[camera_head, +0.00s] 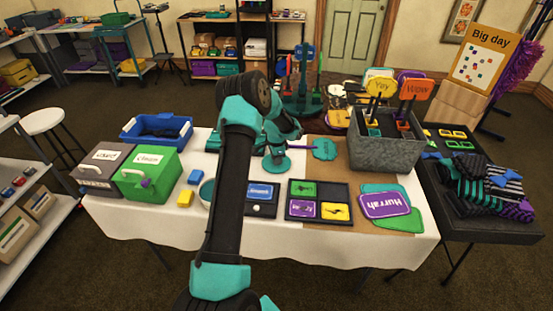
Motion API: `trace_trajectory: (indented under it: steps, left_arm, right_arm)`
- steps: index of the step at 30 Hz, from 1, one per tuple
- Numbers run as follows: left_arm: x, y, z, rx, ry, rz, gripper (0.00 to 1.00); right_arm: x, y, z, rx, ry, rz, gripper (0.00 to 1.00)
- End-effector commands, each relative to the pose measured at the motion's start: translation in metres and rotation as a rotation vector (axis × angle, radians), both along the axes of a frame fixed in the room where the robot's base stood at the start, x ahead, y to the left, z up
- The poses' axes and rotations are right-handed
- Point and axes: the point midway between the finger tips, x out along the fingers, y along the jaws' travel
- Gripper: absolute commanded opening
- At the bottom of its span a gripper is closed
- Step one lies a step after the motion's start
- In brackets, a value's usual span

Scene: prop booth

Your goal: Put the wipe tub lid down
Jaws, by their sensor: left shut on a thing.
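My left arm rises from the bottom middle and bends over the table. Its gripper (272,150) points down above the white cloth and is shut on a small teal round piece, which I take as the wipe tub lid (277,165). The arm partly hides the fingers, and I cannot tell whether the lid touches the table. An open teal round tub (207,191) stands left of my forearm, partly covered by it. My right gripper is not in view.
A green box (147,178), grey box (98,172) and blue crate (157,133) stand left. A grey bin (390,154) holds upright signs. A teal paddle (324,148) lies near the gripper.

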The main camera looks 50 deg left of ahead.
Motion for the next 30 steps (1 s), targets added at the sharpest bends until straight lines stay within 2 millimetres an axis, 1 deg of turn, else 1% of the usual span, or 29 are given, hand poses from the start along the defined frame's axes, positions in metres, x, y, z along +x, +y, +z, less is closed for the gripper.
trace_trajectory:
  steps: [8, 9, 17, 26, 30]
  left_arm:
    - [0.000, 0.000, -0.002, 0.000, 0.000, 0.000, 0.02]
    - [0.000, 0.000, -0.003, 0.001, 0.000, 0.000, 0.26]
    - [0.000, 0.000, -0.002, 0.001, 0.000, 0.000, 0.51]
    - [0.000, 0.000, 0.000, 0.001, 0.000, -0.001, 0.51]
    - [0.001, 0.000, 0.009, 0.001, -0.002, -0.001, 0.51]
  right_arm:
    - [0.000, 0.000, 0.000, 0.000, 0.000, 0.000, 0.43]
    - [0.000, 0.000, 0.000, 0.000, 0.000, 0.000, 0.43]
    - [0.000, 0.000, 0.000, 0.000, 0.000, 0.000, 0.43]
    - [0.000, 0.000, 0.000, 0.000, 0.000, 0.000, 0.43]
    - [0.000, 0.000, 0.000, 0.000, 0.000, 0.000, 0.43]
